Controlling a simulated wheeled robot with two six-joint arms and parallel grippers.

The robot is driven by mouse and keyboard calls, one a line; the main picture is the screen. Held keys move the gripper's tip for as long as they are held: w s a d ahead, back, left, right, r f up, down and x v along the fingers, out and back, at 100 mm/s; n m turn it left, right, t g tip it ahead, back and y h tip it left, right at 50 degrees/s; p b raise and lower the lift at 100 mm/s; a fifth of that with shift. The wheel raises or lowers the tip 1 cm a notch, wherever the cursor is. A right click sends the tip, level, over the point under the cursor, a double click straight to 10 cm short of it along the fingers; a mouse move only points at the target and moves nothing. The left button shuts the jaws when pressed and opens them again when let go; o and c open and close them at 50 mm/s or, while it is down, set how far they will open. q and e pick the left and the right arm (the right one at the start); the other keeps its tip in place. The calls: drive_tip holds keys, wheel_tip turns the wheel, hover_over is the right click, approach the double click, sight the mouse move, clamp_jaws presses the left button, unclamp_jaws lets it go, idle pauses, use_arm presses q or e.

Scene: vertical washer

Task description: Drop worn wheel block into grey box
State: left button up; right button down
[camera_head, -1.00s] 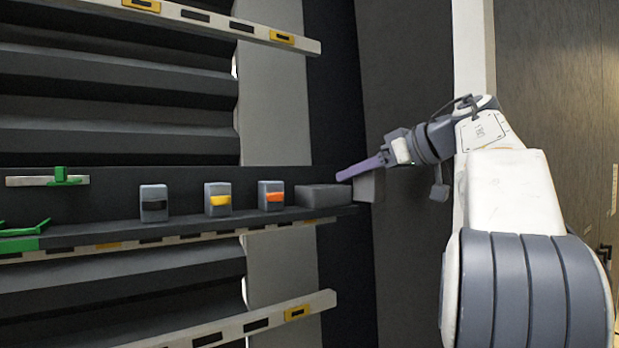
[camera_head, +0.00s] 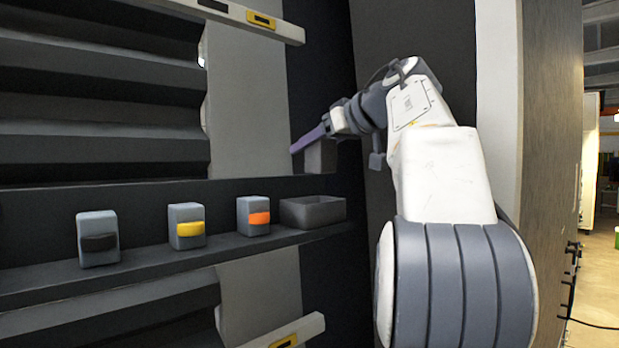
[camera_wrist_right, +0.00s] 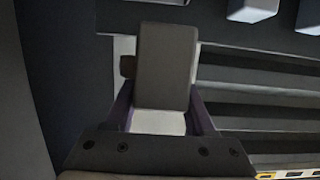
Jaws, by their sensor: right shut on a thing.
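My right gripper (camera_head: 308,148) is shut on a grey block (camera_head: 321,157), the worn wheel block. In the right wrist view the block (camera_wrist_right: 167,65) sits between the purple fingers, with a small brownish part (camera_wrist_right: 127,67) sticking out at its left. The grey box (camera_head: 313,212) is an open dark grey tray at the right end of the shelf. In the head view the held block is above the box, with a clear gap between them. Its exact depth over the box is hard to tell. My left gripper is not in view.
On the shelf (camera_head: 150,268), left of the box, stand blocks with an orange (camera_head: 253,216), a yellow (camera_head: 187,226) and a black wheel (camera_head: 98,240). A dark wall (camera_head: 425,60) rises behind my right arm. A white rail with yellow labels (camera_head: 240,15) lies above.

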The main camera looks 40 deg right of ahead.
sight(336, 163)
drive_tip(key=shift+w+d+f, duration=0.4)
drive_tip(key=shift+w+f, duration=0.05)
drive_tip(key=shift+w, duration=0.2)
drive_tip(key=shift+w+d+f, duration=0.35)
drive_tip(key=shift+w+f, duration=0.1)
drive_tip(key=shift+w, duration=0.15)
drive_tip(key=shift+d+f, duration=0.1)
drive_tip(key=shift+f, duration=1.95)
drive_tip(key=shift+c, duration=1.2)
unclamp_jaws()
drive_tip(key=b+v, duration=0.2)
drive_tip(key=v, duration=1)
